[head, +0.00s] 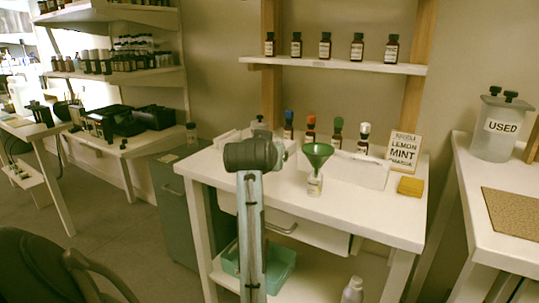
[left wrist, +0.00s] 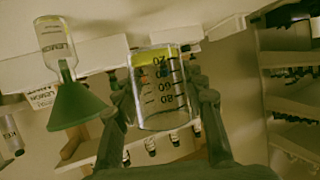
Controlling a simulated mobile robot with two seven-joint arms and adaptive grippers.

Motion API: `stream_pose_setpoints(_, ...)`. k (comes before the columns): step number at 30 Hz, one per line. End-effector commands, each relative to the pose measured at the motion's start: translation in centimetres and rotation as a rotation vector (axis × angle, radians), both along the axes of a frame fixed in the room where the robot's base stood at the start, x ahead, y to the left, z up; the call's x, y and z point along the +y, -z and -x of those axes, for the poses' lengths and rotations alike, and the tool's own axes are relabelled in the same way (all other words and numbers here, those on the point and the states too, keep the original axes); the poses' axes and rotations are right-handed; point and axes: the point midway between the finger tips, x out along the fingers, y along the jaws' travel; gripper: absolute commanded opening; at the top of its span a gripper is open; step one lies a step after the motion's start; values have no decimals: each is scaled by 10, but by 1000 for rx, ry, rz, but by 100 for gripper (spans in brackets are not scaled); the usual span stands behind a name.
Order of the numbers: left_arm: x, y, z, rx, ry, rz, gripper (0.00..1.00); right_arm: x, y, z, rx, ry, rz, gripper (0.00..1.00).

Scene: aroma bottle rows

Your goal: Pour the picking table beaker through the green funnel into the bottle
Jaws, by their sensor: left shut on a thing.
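In the left wrist view, which is upside down, my left gripper (left wrist: 163,82) is shut on a clear beaker (left wrist: 158,108) with dark volume marks. A shallow layer of yellow-green liquid lies at the beaker's base. The green funnel (head: 318,153) sits in the mouth of a small clear labelled bottle (head: 315,186) on the white table. The funnel (left wrist: 76,104) and bottle (left wrist: 54,38) also show beside the beaker in the left wrist view, with a gap between. In the head view my arm hides the gripper and most or all of the beaker. My right gripper is out of view.
Behind the funnel stand small dark bottles with blue, orange, green and white caps (head: 363,138). A lemon mint sign (head: 403,150) and a yellow sponge (head: 411,186) are at the right of the white table (head: 375,215). A "USED" container (head: 498,128) stands on the right-hand table.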

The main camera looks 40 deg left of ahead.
Motion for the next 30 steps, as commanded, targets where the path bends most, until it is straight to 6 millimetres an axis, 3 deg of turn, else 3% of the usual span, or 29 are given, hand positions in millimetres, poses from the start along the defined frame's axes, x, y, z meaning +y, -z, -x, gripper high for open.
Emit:
stream_pose_setpoints(24,-15,-13,-14,203,-1,-228,12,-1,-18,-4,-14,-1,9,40)
stream_pose_setpoints(30,-16,-17,-15,210,0,-235,12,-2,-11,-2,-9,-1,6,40)
